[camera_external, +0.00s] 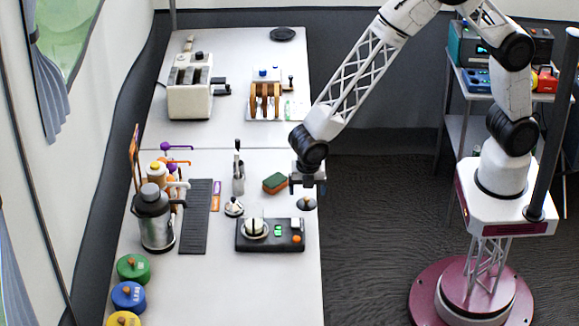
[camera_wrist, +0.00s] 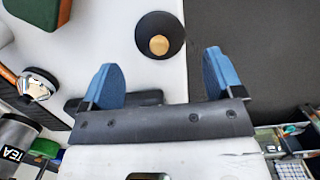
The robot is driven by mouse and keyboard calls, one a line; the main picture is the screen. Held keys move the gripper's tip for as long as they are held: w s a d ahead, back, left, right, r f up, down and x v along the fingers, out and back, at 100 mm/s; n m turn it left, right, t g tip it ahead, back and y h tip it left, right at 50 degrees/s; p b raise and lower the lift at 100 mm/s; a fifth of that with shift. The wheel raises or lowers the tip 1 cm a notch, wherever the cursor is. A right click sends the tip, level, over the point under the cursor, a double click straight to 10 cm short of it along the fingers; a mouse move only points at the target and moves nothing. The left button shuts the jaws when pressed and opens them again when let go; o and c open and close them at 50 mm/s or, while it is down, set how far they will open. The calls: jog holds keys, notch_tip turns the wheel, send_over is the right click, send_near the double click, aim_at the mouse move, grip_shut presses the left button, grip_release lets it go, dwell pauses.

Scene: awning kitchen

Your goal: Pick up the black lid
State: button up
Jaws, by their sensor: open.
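The black lid (camera_external: 306,204) is a small dark disc near the right edge of the near white table. In the wrist view the black lid (camera_wrist: 172,22) shows from above with a round wooden knob at its middle, lying by the table edge. My gripper (camera_external: 307,187) is just above the lid in the external view. In the wrist view my gripper (camera_wrist: 163,70) is open, with blue fingertips apart and nothing between them. The lid is ahead of the fingertips there, around the middle of the gap.
A green and brown sponge (camera_external: 275,183) lies left of the gripper. A black device (camera_external: 271,246) with a round white-topped item stands in front of the lid. A small white-and-black item (camera_external: 234,208) is further left. Right of the table edge is dark floor.

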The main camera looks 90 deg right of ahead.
aim_at(307, 198)
jog(key=shift+d+f, duration=0.15)
jog(key=shift+f, duration=1)
jog(key=shift+d+f, duration=0.1)
jog(key=shift+f, duration=1)
jog(key=c, duration=0.8)
